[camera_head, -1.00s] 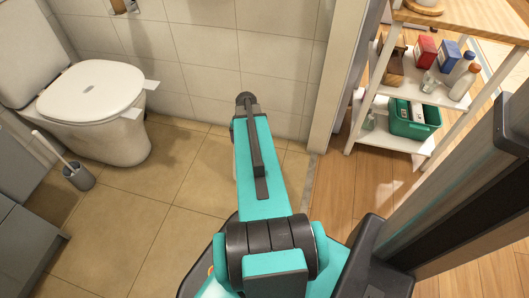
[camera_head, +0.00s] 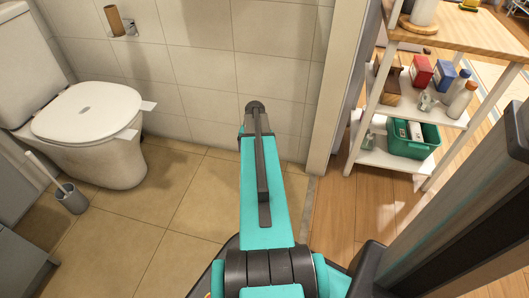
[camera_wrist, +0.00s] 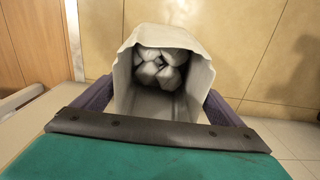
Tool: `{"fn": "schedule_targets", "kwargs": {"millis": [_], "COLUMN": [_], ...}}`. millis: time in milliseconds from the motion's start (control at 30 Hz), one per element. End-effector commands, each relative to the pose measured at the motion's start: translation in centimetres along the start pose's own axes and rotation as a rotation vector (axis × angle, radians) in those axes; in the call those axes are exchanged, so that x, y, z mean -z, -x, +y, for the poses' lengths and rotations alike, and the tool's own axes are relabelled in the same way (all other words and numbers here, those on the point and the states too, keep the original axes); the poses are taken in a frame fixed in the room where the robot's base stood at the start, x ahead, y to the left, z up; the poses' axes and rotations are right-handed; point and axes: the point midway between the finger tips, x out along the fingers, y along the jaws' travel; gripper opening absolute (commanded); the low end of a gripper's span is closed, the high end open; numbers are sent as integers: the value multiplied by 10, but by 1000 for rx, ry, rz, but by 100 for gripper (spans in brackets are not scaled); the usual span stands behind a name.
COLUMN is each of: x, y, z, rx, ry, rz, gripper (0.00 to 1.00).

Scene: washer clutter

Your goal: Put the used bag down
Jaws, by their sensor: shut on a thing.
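The used bag (camera_wrist: 204,82) shows in the wrist view as a pale grey, open-mouthed bag. Crumpled white and grey pieces (camera_wrist: 160,68) lie inside it. My gripper (camera_wrist: 158,104) is shut on the bag, with a dark purple finger on each side of it. The bag's underside and what lies below it are hidden. In the head view my teal arm stretches away towards the tiled wall and hides the gripper and the bag.
A toilet (camera_head: 92,112) with its lid down and a toilet brush (camera_head: 70,197) stand at the left. A white shelf (camera_head: 398,160) with a green bin (camera_head: 413,141), boxes and bottles stands at the right, past a wall end (camera_head: 335,95). Tiled floor (camera_head: 160,215) left of my arm is clear.

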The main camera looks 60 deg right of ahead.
Motion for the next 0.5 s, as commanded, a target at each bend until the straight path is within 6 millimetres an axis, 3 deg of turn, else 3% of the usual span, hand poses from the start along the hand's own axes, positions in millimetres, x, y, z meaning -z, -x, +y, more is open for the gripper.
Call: {"fn": "schedule_targets", "kwargs": {"millis": [500], "x": [67], "y": [-9], "z": [15], "rx": [0], "ry": [1], "rz": [1], "gripper": [68]}}
